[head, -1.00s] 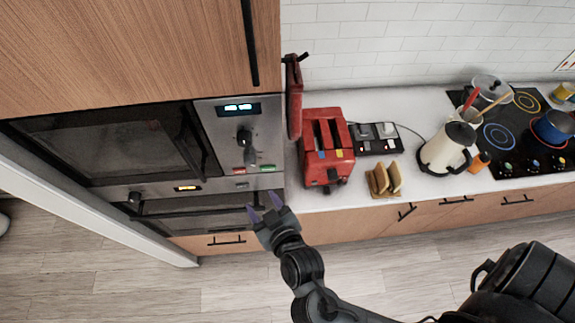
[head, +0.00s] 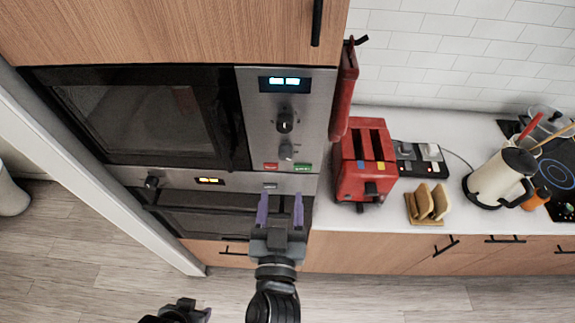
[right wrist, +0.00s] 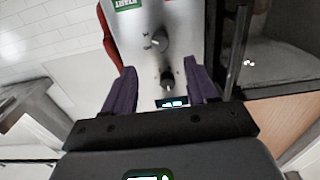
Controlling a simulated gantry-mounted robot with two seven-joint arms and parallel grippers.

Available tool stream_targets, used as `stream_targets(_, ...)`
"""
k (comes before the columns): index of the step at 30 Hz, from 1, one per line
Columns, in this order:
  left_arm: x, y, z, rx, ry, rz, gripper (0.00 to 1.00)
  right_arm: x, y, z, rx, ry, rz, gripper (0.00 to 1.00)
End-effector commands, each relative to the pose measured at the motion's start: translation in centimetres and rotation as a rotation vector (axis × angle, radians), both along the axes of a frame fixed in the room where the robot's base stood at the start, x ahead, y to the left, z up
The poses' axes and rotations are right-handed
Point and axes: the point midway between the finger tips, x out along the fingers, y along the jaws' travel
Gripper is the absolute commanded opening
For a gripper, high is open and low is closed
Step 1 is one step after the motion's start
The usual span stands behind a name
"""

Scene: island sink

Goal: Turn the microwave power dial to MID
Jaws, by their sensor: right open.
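The microwave (head: 140,115) is built into the cabinet on the left of the head view. Its steel panel carries a lit display, an upper dark dial (head: 285,121) and a lower grey dial (head: 286,151). Red and green buttons sit below. I cannot read the dial markings. My right gripper (head: 280,198) is open and empty, its purple fingers pointing at the panel from below, apart from both dials. In the right wrist view the panel appears upside down, with the dark dial (right wrist: 167,80) between the fingers in the picture. A dark part of what seems my left gripper (head: 185,311) shows at the bottom edge.
A lower oven (head: 210,222) sits below the microwave. A red toaster (head: 364,165), bread slices (head: 427,203) and a cream kettle (head: 500,178) stand on the counter. The floor in front is clear.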

Motion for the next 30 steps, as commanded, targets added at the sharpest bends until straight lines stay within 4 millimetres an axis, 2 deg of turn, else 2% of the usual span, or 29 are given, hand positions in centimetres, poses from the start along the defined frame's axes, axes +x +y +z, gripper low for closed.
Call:
stream_targets(18, 0.0, 0.0, 0.8, -0.001, -0.001, 0.002, 0.43, 8.7, -0.6, 0.1, -0.002, -0.002, 0.000, 0.58)
stream_targets(24, 0.0, 0.2, 0.8, 0.006, -0.002, -0.002, 0.43, 10.0, -0.8, 0.0, 0.000, 0.001, -0.001, 0.58)
stream_targets(30, 0.0, 0.2, 0.8, 0.009, -0.001, -0.005, 0.43, 10.2, -0.8, 0.0, 0.001, 0.001, 0.000, 0.58)
